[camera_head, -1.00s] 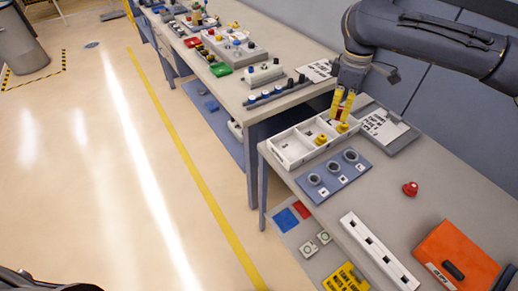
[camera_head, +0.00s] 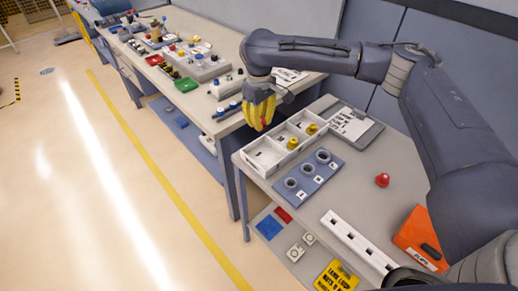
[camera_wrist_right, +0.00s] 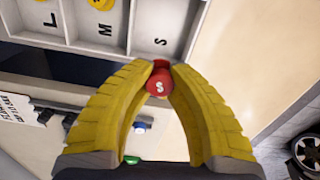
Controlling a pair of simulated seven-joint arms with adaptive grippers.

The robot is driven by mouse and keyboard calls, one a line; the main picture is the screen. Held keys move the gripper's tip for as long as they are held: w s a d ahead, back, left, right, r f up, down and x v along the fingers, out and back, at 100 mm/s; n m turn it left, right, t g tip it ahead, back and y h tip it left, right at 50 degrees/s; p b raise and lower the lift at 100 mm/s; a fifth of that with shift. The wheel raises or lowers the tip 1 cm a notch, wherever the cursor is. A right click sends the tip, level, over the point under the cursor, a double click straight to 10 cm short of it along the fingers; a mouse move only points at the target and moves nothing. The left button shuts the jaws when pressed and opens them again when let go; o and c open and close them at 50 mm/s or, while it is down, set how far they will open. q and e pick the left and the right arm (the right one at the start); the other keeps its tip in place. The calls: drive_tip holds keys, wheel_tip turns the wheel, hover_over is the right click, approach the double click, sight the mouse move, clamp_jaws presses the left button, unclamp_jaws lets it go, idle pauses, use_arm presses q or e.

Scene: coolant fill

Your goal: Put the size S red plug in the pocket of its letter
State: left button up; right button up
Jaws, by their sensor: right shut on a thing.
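In the right wrist view the red plug (camera_wrist_right: 159,84) shows a white letter S between the yellow fingertips (camera_wrist_right: 160,68). The white tray (camera_head: 262,169) has pockets marked L, M and S. The S pocket (camera_wrist_right: 163,38) looks empty, and the plug shows at its edge in the wrist view. The gripper is above the back of the tray near its left end. The L and M pockets each hold a yellow plug. My left gripper is out of view.
A blue-grey block (camera_head: 307,190) with several round holes lies in front of the tray. Another red plug (camera_head: 382,180) stands on the table to the right. A clipboard (camera_head: 352,124) lies behind the tray. A white slotted strip (camera_head: 357,245) and an orange box (camera_head: 421,240) are nearer.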

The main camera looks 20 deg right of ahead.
sight(260, 154)
wheel_tip(260, 154, down, 12)
drive_tip(key=shift+f, duration=0.2)
idle(0.5)
drive_tip(key=shift+f, duration=0.1)
drive_tip(key=o, duration=0.8)
drive_tip(key=shift+c, duration=0.2)
wheel_tip(260, 154, up, 12)
drive_tip(key=shift+w+r, duration=0.1)
drive_tip(key=shift+r, duration=0.05)
idle(0.3)
